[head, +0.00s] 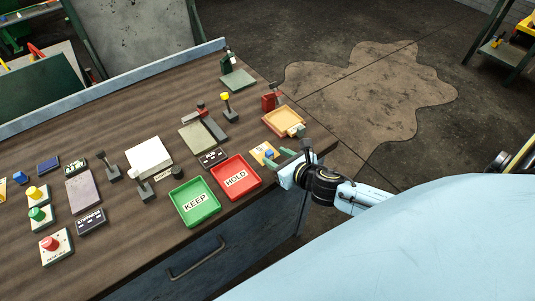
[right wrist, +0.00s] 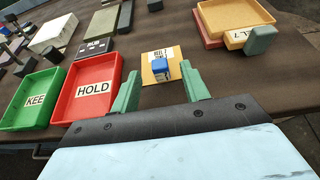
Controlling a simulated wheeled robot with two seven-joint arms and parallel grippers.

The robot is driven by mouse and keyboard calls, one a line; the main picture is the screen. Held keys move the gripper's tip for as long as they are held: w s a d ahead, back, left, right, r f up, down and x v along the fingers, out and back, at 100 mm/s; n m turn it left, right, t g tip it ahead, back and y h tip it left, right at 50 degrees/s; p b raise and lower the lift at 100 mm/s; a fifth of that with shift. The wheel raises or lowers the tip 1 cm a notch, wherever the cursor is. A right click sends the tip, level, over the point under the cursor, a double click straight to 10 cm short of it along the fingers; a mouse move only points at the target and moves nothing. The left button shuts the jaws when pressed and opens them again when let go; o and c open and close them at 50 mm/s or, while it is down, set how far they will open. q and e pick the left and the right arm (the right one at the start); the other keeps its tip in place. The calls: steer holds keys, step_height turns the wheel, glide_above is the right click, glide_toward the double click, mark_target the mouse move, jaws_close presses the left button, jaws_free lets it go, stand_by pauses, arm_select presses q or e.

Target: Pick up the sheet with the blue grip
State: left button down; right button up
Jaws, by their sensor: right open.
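The sheet (head: 257,150) is a small yellow-orange piece with a printed label, lying flat near the front right edge of the table. Its blue grip (head: 269,155) stands up from it. In the right wrist view the sheet (right wrist: 148,75) lies just ahead, with the blue grip (right wrist: 160,70) on its near part. My right gripper (head: 282,160) is open, at the table edge beside the sheet. In the right wrist view its two green fingers (right wrist: 160,82) stand apart, one on each side of the blue grip, with nothing held. My left gripper is not in view.
A red HOLD tray (head: 236,178) and a green KEEP tray (head: 194,202) lie left of the sheet. An orange tray (head: 283,122) lies behind it. A dark labelled block (head: 212,158), levers and button boxes crowd the table (head: 130,235) further left.

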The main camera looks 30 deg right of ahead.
mark_target(272, 154)
steer(key=shift+x, duration=2.6)
steer(key=shift+r, duration=0.1)
steer(key=shift+c, duration=0.4)
jaws_close()
